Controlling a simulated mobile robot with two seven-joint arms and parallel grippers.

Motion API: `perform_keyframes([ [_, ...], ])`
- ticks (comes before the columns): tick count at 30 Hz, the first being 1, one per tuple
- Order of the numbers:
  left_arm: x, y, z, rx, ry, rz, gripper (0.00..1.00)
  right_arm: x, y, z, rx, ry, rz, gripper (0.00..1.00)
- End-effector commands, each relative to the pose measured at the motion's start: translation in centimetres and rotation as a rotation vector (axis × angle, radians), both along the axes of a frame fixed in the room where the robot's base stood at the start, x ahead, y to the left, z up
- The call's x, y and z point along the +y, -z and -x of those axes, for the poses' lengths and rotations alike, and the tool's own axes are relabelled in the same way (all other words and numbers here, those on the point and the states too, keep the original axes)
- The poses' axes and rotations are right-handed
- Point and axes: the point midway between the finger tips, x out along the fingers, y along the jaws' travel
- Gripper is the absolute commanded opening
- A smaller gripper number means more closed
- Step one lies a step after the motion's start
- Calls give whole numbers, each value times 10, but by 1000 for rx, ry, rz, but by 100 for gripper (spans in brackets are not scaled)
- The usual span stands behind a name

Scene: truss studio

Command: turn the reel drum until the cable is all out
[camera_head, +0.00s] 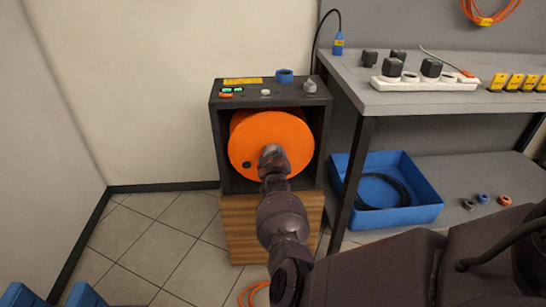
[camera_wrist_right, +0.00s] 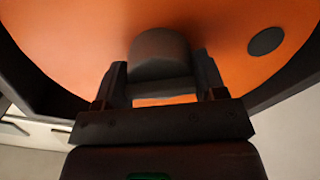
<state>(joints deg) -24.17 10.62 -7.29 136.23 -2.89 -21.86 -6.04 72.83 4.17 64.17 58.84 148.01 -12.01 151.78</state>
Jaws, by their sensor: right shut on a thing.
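The orange reel drum (camera_head: 255,130) sits inside a dark open-fronted housing (camera_head: 217,140), its round face towards me. In the wrist view, the right gripper (camera_wrist_right: 160,82) is shut on a dark grey handle (camera_wrist_right: 160,50) that stands out from the orange face (camera_wrist_right: 75,40). A dark round spot (camera_wrist_right: 266,41) lies on the face beside it. An orange cable (camera_head: 254,294) lies on the floor below, partly hidden by my arm. My left gripper is not in view.
The housing stands on a wooden block (camera_head: 238,230) and has lit displays and a blue ring (camera_head: 284,76) on top. A grey workbench (camera_head: 390,98) with a power strip stands right. A blue crate (camera_head: 420,213) with black cable sits on its lower shelf.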

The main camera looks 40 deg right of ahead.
Motion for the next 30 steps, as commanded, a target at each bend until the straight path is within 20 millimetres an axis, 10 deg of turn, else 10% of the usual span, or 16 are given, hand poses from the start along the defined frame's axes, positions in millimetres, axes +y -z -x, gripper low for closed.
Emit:
perform_keyframes([
  [19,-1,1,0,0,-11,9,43,0,-3,-1,-36,0,-46,22],
  [20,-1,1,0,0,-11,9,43,0,-3,-1,-36,0,-46,67],
  [24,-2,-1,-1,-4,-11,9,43,0,-2,-1,-34,0,-44,89],
  [30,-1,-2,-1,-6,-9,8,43,0,-1,0,-31,0,-44,90],
])
